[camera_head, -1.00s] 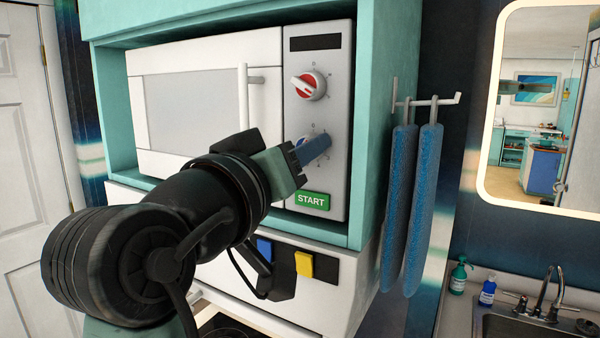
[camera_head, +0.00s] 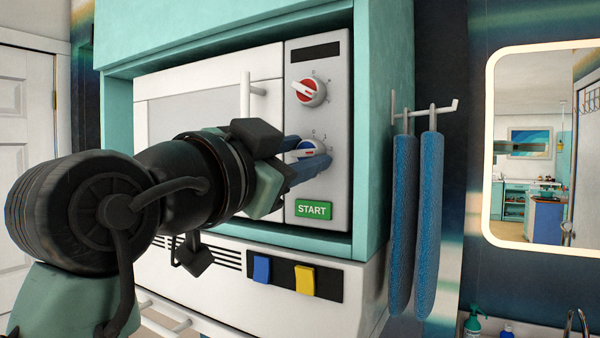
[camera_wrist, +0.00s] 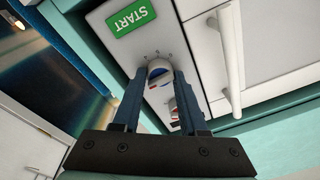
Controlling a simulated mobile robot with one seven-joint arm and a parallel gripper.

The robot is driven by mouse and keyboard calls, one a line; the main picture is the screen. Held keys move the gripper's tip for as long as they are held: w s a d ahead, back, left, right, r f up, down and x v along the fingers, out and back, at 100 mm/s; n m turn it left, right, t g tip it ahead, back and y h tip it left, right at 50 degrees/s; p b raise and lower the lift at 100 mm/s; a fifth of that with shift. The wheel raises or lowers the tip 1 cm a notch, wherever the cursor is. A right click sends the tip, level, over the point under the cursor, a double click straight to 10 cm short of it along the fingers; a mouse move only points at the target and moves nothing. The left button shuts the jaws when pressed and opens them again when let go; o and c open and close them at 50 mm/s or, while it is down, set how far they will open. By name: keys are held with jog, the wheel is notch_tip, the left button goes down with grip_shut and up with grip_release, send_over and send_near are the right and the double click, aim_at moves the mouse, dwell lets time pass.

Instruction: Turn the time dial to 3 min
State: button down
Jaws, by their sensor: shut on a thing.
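The microwave's control panel (camera_head: 318,185) has two dials. The upper dial (camera_head: 308,90) is white with a red face, and the lower dial (camera_head: 308,149) is white with a blue face and a small red mark. My gripper (camera_head: 306,155) reaches in from the left, its blue fingers on both sides of the lower dial and shut on it. In the wrist view the lower dial (camera_wrist: 159,73) sits between the two fingertips. The upper dial (camera_wrist: 175,112) shows partly behind the right finger. Lettering around the dials is too small to read.
A green START button (camera_head: 313,210) is just below the lower dial. The white door handle (camera_head: 246,97) stands out to the left. Blue and yellow switches (camera_head: 305,281) sit below. Blue towels (camera_head: 402,225) hang at the right.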

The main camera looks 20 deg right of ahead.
jog(key=m+b, duration=0.1)
jog(key=m, duration=0.2)
jog(key=m+b, duration=0.1)
jog(key=m, duration=0.2)
jog(key=shift+m+g+h, duration=0.3)
jog(key=shift+m+g, duration=0.1)
jog(key=shift+m, duration=0.3)
jog(key=shift+c, duration=2.3)
grip_release()
jog(key=b+v, duration=0.4)
jog(key=v, duration=0.9)
